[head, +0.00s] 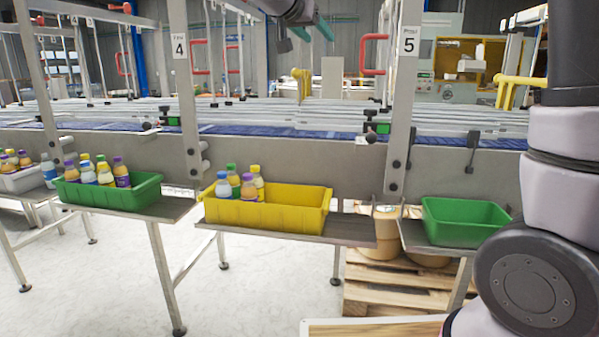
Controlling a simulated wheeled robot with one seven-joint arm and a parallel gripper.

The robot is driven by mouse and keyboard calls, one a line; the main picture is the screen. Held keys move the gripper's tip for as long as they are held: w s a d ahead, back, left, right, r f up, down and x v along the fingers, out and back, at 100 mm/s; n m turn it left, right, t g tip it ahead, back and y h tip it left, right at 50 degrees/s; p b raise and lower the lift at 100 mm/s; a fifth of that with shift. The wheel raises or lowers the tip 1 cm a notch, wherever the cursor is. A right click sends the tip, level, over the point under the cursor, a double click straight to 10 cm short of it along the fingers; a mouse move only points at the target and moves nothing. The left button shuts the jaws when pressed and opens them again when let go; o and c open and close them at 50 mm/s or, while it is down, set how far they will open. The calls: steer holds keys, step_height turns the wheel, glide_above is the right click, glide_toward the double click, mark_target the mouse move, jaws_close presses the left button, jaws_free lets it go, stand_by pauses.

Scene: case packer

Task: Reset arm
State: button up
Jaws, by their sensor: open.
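My gripper (305,38) shows at the top edge, left of post 5, partly cut off by the frame. Its dark body and teal and dark fingers hang in the air, open, with nothing seen between them. My arm stands at the right edge and leaves the frame at the top. Below the gripper, a yellow bin (268,213) holds several small bottles at its left end. A green bin (465,222) on the right looks empty. Another green bin (107,194) on the left holds several bottles.
A metal conveyor frame (300,165) with posts marked 4 and 5 runs across behind the bins. Metal shelves (350,232) carry the bins. A wooden pallet (395,290) with round tan containers lies below. A light bin (22,180) with bottles stands far left.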

steer(key=s+d+f+n+g+y, duration=0.15)
steer(key=s+d+f+g, duration=0.25)
steer(key=s+d+f, duration=0.45)
steer(key=s+d+f+g+y, duration=0.25)
steer(key=s+d, duration=0.25)
steer(key=d, duration=0.7)
steer(key=s+f+y, duration=0.3)
steer(key=s+y, duration=0.1)
steer(key=s, duration=0.2)
steer(key=shift+s+d+f+t+y, duration=0.15)
steer(key=shift+s+d+t+y, duration=0.15)
steer(key=shift+d+t+y, duration=0.15)
